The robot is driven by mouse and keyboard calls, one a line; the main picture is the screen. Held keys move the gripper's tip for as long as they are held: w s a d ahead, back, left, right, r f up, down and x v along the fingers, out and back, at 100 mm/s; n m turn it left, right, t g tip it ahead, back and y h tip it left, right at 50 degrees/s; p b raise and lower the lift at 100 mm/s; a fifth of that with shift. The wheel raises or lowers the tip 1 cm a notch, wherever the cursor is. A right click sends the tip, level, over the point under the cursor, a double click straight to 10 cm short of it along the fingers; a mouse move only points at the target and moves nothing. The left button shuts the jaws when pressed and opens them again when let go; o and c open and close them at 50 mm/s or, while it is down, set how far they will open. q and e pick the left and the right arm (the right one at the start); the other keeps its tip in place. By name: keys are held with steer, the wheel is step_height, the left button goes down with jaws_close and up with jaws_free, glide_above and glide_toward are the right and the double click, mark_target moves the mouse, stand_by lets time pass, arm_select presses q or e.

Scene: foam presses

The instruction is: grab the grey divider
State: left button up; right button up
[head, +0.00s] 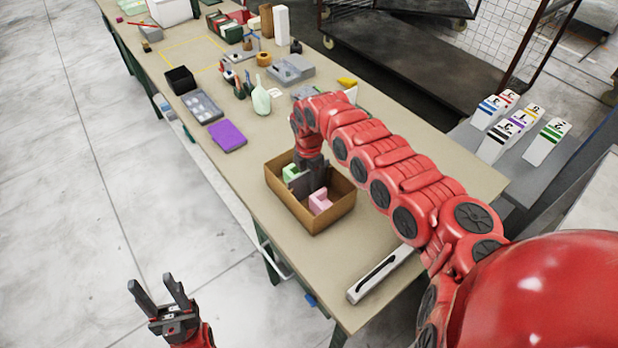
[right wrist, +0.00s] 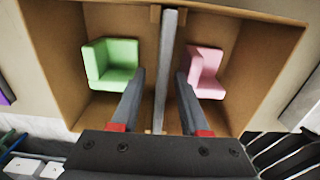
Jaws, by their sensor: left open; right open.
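The grey divider (right wrist: 168,60) stands upright across the middle of an open cardboard box (head: 336,213) on the table. In the right wrist view it runs between the two fingers of my right gripper (right wrist: 158,88), which is open with one finger on each side of it. Whether the fingers touch it I cannot tell. In the head view my right gripper (head: 311,176) reaches down into the box and hides much of the divider. My left gripper (head: 158,294) is open and empty, over the floor left of the table.
A green foam piece (right wrist: 112,62) and a pink foam piece (right wrist: 205,72) lie in the box, one on each side of the divider. A purple block (head: 227,135) and a white-and-black bar (head: 380,278) lie on the table nearby. The table's left front is clear.

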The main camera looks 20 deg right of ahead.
steer(key=shift+f, duration=0.25)
jaws_close()
steer(key=shift+r, duration=0.15)
